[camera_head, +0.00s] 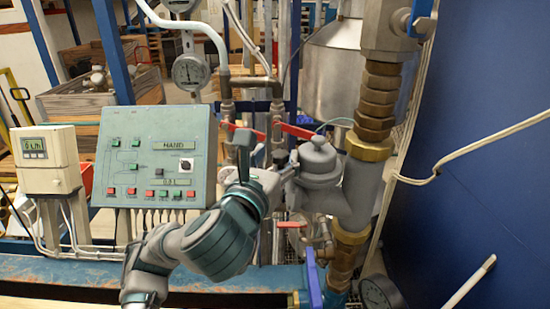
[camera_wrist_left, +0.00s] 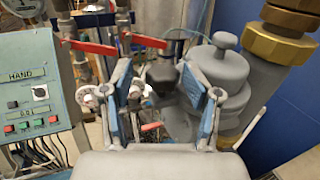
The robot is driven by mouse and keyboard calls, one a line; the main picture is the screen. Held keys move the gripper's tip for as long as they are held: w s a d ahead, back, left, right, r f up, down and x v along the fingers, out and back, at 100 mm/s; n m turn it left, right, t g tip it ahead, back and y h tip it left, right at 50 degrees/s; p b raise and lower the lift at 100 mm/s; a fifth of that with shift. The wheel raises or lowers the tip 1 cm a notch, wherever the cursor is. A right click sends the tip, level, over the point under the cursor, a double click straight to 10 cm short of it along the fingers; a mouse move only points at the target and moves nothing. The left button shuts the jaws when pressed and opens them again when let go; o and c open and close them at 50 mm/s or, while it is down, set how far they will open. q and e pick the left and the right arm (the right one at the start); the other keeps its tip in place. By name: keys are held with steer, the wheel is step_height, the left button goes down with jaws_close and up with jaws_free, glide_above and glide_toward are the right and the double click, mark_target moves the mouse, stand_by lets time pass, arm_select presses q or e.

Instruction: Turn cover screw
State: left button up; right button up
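The grey meter body (camera_head: 320,170) with a round stepped cover sits on the pipe right of centre. It also shows in the wrist view (camera_wrist_left: 222,65). My left gripper (camera_head: 245,160) is just left of it, its fingers partly hidden by my own wrist. In the wrist view my left gripper (camera_wrist_left: 163,88) is open, with blue-faced fingers apart. A dark blocky piece (camera_wrist_left: 162,76) shows beyond and between the fingers, apparently untouched; I cannot tell if it is the cover screw. My right gripper is not in view.
A control panel (camera_head: 152,155) stands left of my gripper. Red valve levers (camera_head: 295,131) lie close behind it. A thick pipe with brass fittings (camera_head: 377,100) rises at the right, beside a blue wall (camera_head: 490,120). A blue lever (camera_head: 313,278) stands below.

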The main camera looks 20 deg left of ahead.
arm_select(q)
steer(key=shift+s, duration=0.25)
steer(key=s, duration=0.7)
steer(key=shift+s+a+f, duration=0.15)
steer(key=shift+s+a, duration=0.05)
steer(key=shift+a, duration=0.15)
steer(key=shift+w, duration=0.15)
